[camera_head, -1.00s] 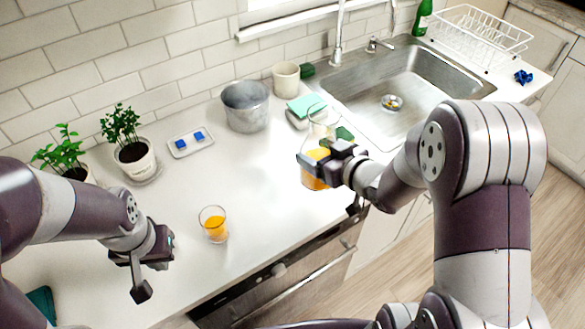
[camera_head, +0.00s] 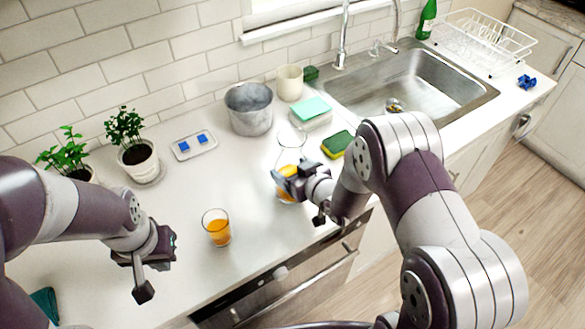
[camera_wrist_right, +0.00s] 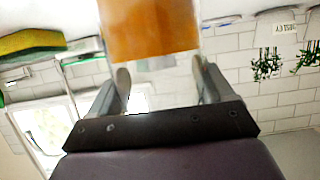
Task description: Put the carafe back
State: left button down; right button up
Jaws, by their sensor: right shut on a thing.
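The glass carafe (camera_head: 291,140) with orange juice in its lower part stands near the middle of the counter, partly hidden by my right gripper. My right gripper (camera_head: 285,183) is shut on the carafe; in the right wrist view the fingers (camera_wrist_right: 160,85) sit on either side of the clear glass, beside the orange juice. I cannot tell whether the carafe touches the counter. My left gripper (camera_head: 150,268) is open and empty over the left front of the counter. A glass of orange juice (camera_head: 217,228) stands between the two grippers.
The sink (camera_head: 420,85) is farther right. Potted plants (camera_head: 138,160) and a small tray (camera_head: 194,146) are left.

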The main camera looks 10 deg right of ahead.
jog(key=shift+f, duration=0.1)
jog(key=o, duration=1.7)
jog(key=shift+r, duration=0.25)
jog(key=s+d+r+m+g+h, duration=0.2)
jog(key=s+d+r+g+h, duration=0.2)
jog(key=s+d, duration=0.65)
jog(key=s+a+g, duration=0.1)
jog(key=s+g, duration=0.1)
jog(key=s, duration=0.2)
jog(key=s+r+m+g, duration=0.1)
jog(key=s+g, duration=0.1)
jog(key=s, duration=0.2)
jog(key=s+a+m+g+h, duration=0.1)
jog(key=s+g, duration=0.2)
jog(key=shift+s+a+r, duration=0.2)
jog(key=shift+s+a, duration=0.15)
jog(key=shift+s, duration=0.05)
